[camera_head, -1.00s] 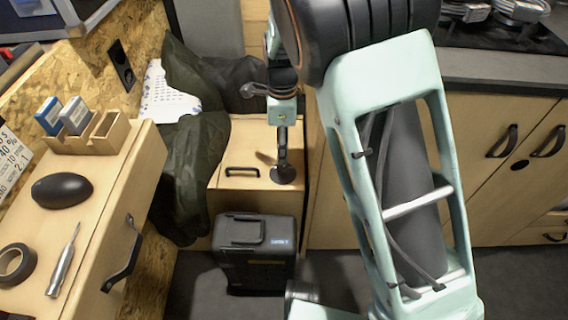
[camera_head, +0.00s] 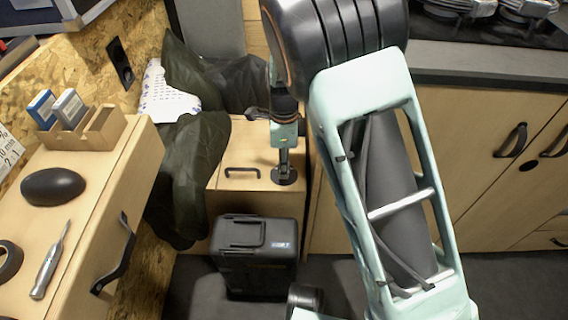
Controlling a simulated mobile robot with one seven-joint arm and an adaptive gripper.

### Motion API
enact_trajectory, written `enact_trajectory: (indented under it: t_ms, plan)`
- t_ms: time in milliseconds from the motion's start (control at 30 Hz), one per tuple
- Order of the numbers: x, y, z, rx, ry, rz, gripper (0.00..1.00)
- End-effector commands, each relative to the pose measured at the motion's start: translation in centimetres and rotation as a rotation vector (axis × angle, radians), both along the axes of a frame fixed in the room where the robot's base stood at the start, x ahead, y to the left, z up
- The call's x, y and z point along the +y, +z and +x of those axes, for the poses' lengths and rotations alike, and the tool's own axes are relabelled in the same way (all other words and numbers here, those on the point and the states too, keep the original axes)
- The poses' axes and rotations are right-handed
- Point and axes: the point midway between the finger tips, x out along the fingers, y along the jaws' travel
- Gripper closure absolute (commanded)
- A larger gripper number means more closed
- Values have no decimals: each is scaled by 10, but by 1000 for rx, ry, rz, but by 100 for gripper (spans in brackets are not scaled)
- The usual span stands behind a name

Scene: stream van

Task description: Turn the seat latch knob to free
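The seat latch knob appears to be the small dark round piece (camera_head: 284,176) on top of the light wooden seat box, right of a black pull handle (camera_head: 242,172). My gripper (camera_head: 285,158) is small and dark below a mint-green wrist part. It points down directly over the dark round piece. Its fingertips blend with the dark piece, so I cannot tell whether they touch it or are open or shut. My mint-green arm fills the middle right and hides what lies behind it.
A black case (camera_head: 256,262) stands on the floor before the seat box. A dark green jacket (camera_head: 190,165) hangs at its left. On the left, a wooden worktop (camera_head: 95,185) holds a black mouse and a screwdriver. Wooden cabinets (camera_head: 480,160) stand at the right.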

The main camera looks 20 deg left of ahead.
Motion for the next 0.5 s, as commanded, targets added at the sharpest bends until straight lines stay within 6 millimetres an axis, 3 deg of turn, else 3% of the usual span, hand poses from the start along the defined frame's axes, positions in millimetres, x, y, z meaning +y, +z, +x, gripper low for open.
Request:
enact_trajectory:
  t_ms: [200,500]
  plan:
    - [0,0,0,1,0,0,99]
    - [0,2,0,1,43,0,99]
